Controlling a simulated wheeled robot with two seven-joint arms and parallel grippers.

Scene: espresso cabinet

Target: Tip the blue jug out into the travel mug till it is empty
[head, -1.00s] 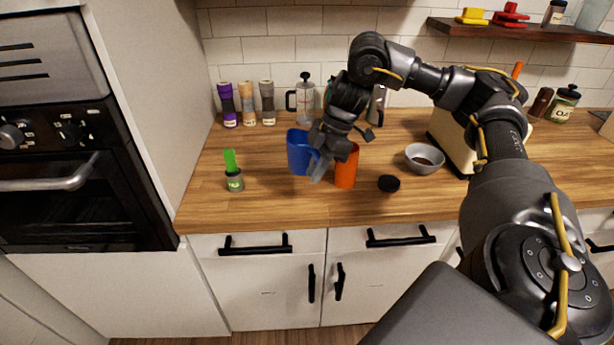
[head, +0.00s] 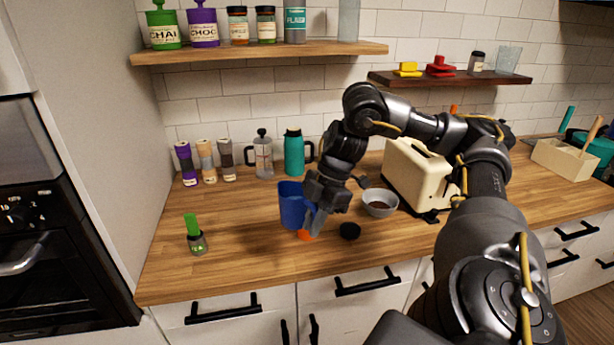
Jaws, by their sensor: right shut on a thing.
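The blue jug (head: 292,206) looks roughly upright, with its opening at the top. My right gripper (head: 316,218) is shut on its right side. An orange cup (head: 306,235), which I take for the travel mug, shows only as a small patch low behind the jug and fingers. Its rim is hidden, and I cannot tell whether the jug is above it or in front of it. No pouring stream is visible, and the jug's contents cannot be seen. My left gripper is not in view.
A black lid (head: 350,231) lies right of the orange cup. A grey bowl (head: 380,204) and a cream toaster (head: 415,177) stand beyond it. A French press (head: 263,157) and a teal flask (head: 294,154) stand behind. A small green-handled jar (head: 196,238) is at left, with clear counter around it.

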